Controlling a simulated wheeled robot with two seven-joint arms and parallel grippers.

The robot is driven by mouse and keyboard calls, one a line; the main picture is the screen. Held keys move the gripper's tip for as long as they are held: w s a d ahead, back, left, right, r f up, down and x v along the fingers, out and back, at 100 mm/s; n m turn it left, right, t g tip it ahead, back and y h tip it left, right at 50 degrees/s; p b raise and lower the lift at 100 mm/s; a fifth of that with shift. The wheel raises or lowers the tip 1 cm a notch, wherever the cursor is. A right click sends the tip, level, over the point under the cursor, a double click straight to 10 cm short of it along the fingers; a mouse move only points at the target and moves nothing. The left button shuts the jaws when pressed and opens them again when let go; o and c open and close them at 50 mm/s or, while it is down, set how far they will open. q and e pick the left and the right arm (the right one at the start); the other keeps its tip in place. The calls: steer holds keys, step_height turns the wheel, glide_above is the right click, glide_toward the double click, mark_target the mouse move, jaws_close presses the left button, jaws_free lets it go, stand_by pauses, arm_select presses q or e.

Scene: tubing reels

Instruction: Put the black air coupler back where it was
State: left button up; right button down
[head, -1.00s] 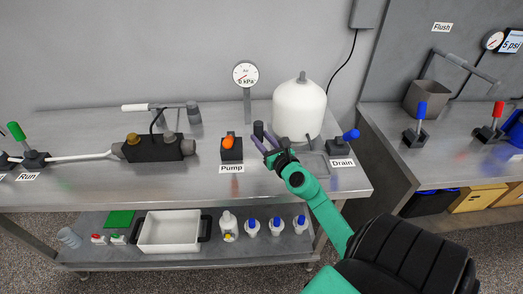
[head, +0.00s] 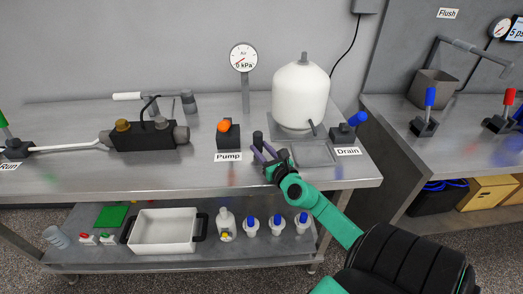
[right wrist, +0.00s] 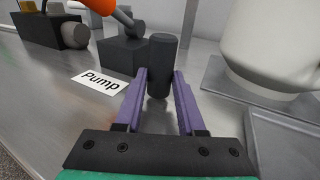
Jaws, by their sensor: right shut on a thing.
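The black air coupler (head: 257,139) is a small dark upright cylinder, just right of the pump block on the left bench. In the right wrist view the coupler (right wrist: 162,62) stands between the purple fingertips. My right gripper (head: 264,153) is shut on it, and its fingers (right wrist: 160,85) reach in from the front. I cannot tell whether the coupler's base touches the bench top. My left gripper is not in view.
The pump block (head: 228,135) with an orange knob is close on the left. The white tank (head: 300,92) is behind right, with a shallow grey tray (head: 313,154) and the blue-handled drain valve (head: 347,130). Bare bench top (head: 190,170) lies in front of the pump.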

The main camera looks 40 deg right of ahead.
steer(key=shift+f, duration=0.35)
steer(key=c, duration=0.6)
jaws_free()
steer(key=shift+s+a, duration=0.1)
steer(key=shift+o, duration=0.4)
steer(key=shift+f, duration=0.25)
steer(key=shift+a, duration=0.1)
steer(key=shift+r, duration=0.2)
steer(key=shift+r+p, duration=0.5)
steer(key=shift+p, duration=0.25)
steer(key=b+v, duration=0.5)
steer(key=v, duration=0.6)
steer(key=shift+s, duration=0.2)
steer(key=shift+s+r, duration=0.2)
steer(key=shift+r, duration=0.05)
